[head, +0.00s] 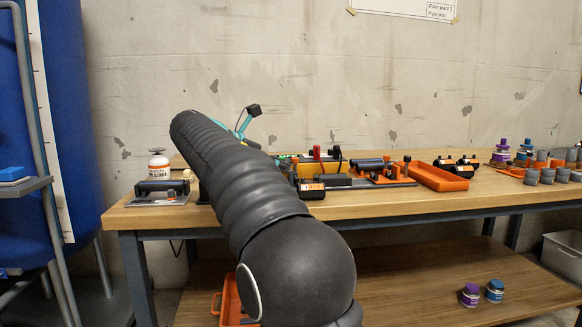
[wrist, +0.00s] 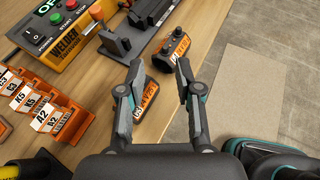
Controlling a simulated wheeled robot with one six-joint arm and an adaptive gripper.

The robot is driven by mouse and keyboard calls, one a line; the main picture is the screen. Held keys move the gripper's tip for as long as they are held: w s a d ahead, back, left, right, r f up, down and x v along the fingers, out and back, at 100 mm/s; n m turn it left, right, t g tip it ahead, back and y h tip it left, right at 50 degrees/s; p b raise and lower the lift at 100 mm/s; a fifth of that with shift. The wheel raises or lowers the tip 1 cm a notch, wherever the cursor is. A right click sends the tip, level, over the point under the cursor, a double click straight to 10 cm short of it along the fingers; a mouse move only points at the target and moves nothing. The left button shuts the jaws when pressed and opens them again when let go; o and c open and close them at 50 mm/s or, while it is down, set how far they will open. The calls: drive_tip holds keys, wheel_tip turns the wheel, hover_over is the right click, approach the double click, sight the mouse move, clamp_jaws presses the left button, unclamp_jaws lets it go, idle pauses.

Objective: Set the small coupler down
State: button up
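My gripper (wrist: 160,72) is open in the wrist view, its two fingers apart with nothing visibly clamped between them. A black piece with an orange label (wrist: 150,97) lies on the wooden table below, showing between the fingers and partly hidden by the left one. A second black and orange piece (wrist: 175,48) lies just beyond the fingertips, by the table's edge. I cannot tell which thing is the small coupler.
A yellow welder box (wrist: 60,35) and a rack of orange labelled tags (wrist: 48,105) stand left of the gripper. The table ends at right, above the concrete floor (wrist: 255,80). An orange tray (head: 438,178) and several grey fittings (head: 547,176) stand farther right.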

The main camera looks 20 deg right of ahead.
drive_tip(key=v, duration=0.3)
drive_tip(key=shift+a+r, duration=0.1)
drive_tip(key=shift+a, duration=0.15)
drive_tip(key=shift+s, duration=0.1)
drive_tip(key=s+a+f+m+y, duration=0.3)
drive_tip(key=s+f+m+y, duration=0.1)
drive_tip(key=s+f+m, duration=0.3)
drive_tip(key=s+a+f+m+t+y, duration=0.1)
drive_tip(key=s+a+f+m+y, duration=0.1)
drive_tip(key=s+f+m+y, duration=0.2)
drive_tip(key=s+a+f+m+t+y, duration=0.1)
drive_tip(key=s+a+f+m+y, duration=0.2)
drive_tip(key=s+f+m, duration=0.6)
drive_tip(key=s+f, duration=0.4)
drive_tip(key=s, duration=0.3)
drive_tip(key=s+f+y, duration=0.1)
drive_tip(key=s+f, duration=0.3)
drive_tip(key=s, duration=0.3)
drive_tip(key=shift+s+a+m+y, duration=0.3)
drive_tip(key=shift+s+m, duration=0.1)
